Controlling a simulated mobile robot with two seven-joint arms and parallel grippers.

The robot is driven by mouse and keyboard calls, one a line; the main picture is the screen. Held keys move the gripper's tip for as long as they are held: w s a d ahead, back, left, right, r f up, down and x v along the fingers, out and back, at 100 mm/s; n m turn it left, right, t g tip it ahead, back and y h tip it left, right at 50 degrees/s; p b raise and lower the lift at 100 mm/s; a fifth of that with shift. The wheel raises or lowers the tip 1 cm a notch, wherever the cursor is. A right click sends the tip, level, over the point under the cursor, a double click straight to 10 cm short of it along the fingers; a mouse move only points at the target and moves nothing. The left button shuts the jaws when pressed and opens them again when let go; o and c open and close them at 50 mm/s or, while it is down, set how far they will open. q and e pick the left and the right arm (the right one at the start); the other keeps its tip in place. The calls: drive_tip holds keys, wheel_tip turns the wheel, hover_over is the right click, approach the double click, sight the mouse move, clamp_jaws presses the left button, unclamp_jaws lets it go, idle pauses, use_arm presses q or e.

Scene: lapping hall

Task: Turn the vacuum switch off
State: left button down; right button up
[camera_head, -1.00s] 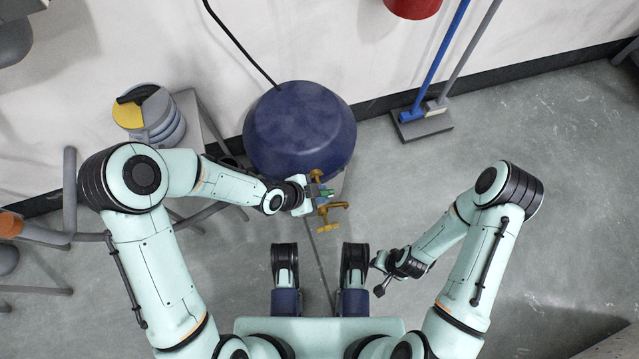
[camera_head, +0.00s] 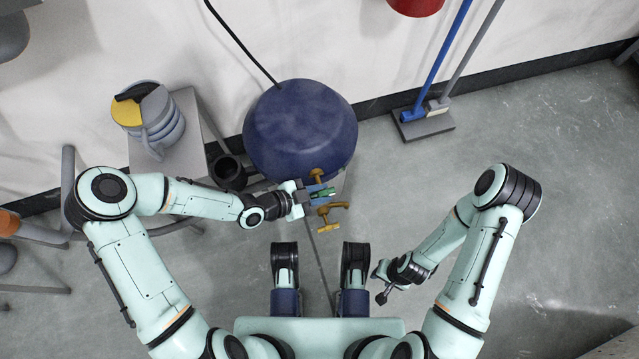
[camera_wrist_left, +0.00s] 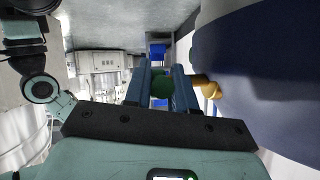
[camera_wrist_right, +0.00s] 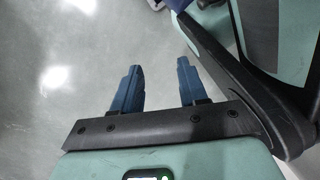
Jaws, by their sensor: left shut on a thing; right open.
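A dark blue rounded vacuum body (camera_head: 300,130) stands on the floor by the wall, with a brass fitting (camera_head: 333,208) on its near side. My left gripper (camera_head: 320,193) is at that fitting, shut on a small green switch part (camera_head: 326,192). In the left wrist view the green switch part (camera_wrist_left: 162,88) sits between the two blue fingers, next to a brass stub (camera_wrist_left: 205,86) that joins the dark blue body (camera_wrist_left: 270,80). My right gripper (camera_head: 381,283) is open and empty over the floor; its spread fingers show in the right wrist view (camera_wrist_right: 158,85).
A grey and yellow jug-like container (camera_head: 150,115) stands on a grey stool or stand at the left. A black cable (camera_head: 240,45) runs up the wall.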

use_arm(q)
drive_tip(key=c, duration=1)
unclamp_jaws()
drive_tip(key=shift+c, duration=0.2)
drive_tip(key=p+v, duration=0.5)
drive_tip(key=v, duration=0.8)
use_arm(e)
drive_tip(key=w+a+r+t, duration=0.1)
drive_tip(key=w+r+t, duration=0.2)
drive_tip(key=w+r, duration=0.5)
drive_tip(key=shift+w+a+r+n+t, duration=0.2)
drive_tip(key=shift+w+n+t, duration=0.15)
drive_tip(key=shift+w, duration=0.85)
use_arm(q)
drive_tip(key=shift+s, duration=0.1)
